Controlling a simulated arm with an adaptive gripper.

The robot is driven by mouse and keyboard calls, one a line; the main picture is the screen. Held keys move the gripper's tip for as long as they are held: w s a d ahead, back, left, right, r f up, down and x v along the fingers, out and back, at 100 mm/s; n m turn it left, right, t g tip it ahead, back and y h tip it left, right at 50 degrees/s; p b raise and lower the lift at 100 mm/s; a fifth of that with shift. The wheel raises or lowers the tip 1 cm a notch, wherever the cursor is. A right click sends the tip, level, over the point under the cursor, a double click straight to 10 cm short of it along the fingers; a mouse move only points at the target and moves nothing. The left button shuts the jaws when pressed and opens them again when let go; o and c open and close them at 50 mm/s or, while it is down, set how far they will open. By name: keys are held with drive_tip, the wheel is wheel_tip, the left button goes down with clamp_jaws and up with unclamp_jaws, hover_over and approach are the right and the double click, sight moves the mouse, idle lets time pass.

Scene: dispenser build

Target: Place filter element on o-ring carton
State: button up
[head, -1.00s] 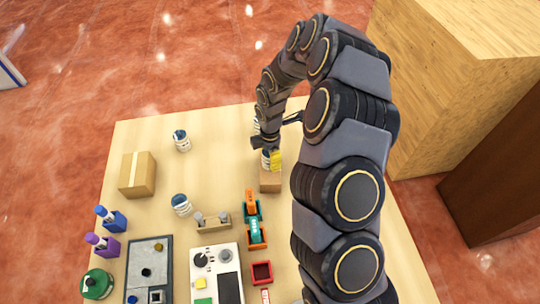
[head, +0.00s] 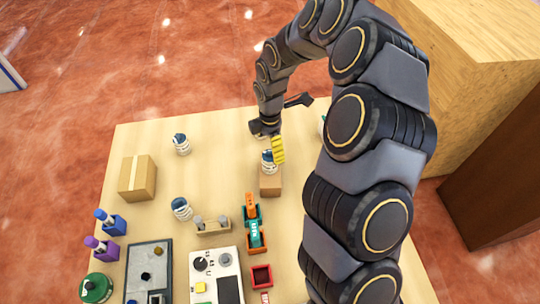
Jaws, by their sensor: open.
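A white cylinder with a blue top, which looks like the filter element (head: 268,161), stands on a small brown carton (head: 270,185), apparently the o-ring carton. My gripper (head: 270,142) is open just behind and above it, with a yellow finger pad beside its upper right. Whether the pad touches it I cannot tell. Two similar blue-and-white cylinders stand on the table, one at the back left (head: 182,144) and one nearer the middle (head: 181,208).
A larger taped carton (head: 138,178) is at the left. An orange and teal tool (head: 254,225), a small wooden stand (head: 213,226), a red tray (head: 262,275) and a control panel (head: 217,278) are in front. My arm hides the table's right side.

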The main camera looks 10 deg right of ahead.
sight(270, 152)
wheel_tip(270, 152, up, 6)
drive_tip(key=shift+f, duration=0.25)
drive_tip(key=s+r+m, duration=0.7)
drive_tip(key=s+r, duration=0.2)
drive_tip(key=s, duration=0.3)
drive_tip(key=s+d+r+m+g, duration=0.1)
drive_tip(key=s+d+r+m, duration=0.1)
drive_tip(key=s+m, duration=1.2)
drive_tip(key=s, duration=0.3)
drive_tip(key=shift+s+r+g, duration=0.25)
drive_tip(key=shift+r+g, duration=0.15)
